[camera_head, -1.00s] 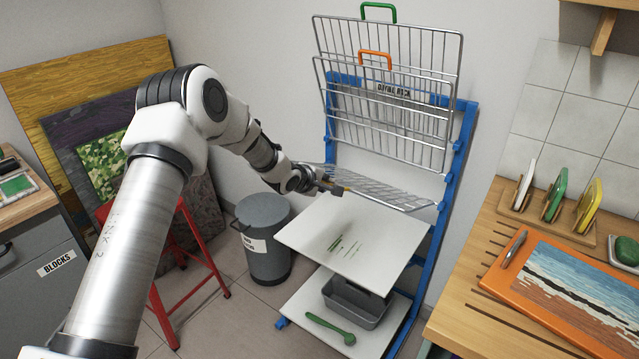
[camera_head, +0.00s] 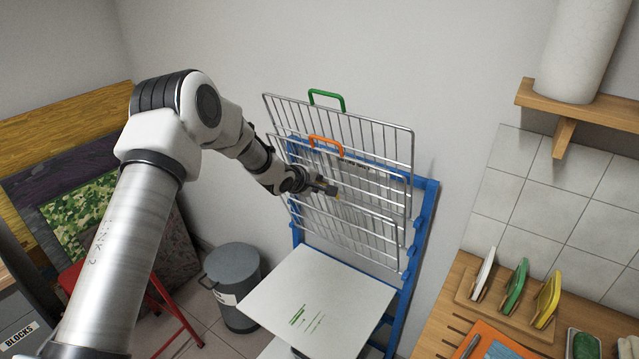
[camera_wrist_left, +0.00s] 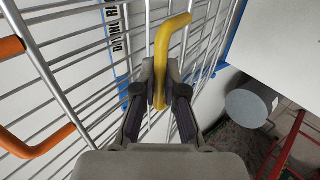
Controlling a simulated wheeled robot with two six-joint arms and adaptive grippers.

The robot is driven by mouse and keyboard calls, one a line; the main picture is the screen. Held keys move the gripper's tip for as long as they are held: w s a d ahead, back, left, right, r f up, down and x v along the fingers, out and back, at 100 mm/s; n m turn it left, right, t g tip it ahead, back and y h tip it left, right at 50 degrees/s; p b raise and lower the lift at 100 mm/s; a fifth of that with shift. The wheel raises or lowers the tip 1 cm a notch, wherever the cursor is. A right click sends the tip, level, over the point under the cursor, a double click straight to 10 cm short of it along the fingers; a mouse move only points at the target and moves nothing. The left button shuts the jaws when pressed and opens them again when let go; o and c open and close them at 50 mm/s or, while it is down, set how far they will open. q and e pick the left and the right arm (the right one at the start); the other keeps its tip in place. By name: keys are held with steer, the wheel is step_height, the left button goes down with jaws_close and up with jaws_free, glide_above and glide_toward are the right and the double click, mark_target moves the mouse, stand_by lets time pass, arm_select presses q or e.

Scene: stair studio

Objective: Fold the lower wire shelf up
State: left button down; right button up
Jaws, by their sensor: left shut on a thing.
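The lower wire shelf (camera_head: 350,232) stands steeply tilted up against the blue drying rack frame (camera_head: 415,240). My left gripper (camera_head: 331,189) is at its upper edge. In the left wrist view, my left gripper (camera_wrist_left: 158,95) is shut on the shelf's yellow handle (camera_wrist_left: 163,48). In the head view the handle is mostly hidden by the fingers. Two more wire shelves stand folded up above: one with an orange handle (camera_head: 325,142) and one with a green handle (camera_head: 327,96). My right gripper is not in view.
A white board (camera_head: 315,285) with green marks lies flat below the shelf. A grey bin (camera_head: 232,268) and red stool (camera_head: 160,300) stand to the left. A wooden counter (camera_head: 440,315) with upright coloured boards is at the right, under a wall shelf (camera_head: 580,110).

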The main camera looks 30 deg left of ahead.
arm_select(q)
steer(key=shift+w, duration=0.1)
stand_by(0.3)
steer(key=c, duration=1.3)
jaws_free()
steer(key=shift+o, duration=0.4)
steer(key=shift+w, duration=0.1)
steer(key=v, duration=1.2)
steer(key=shift+f, duration=0.1)
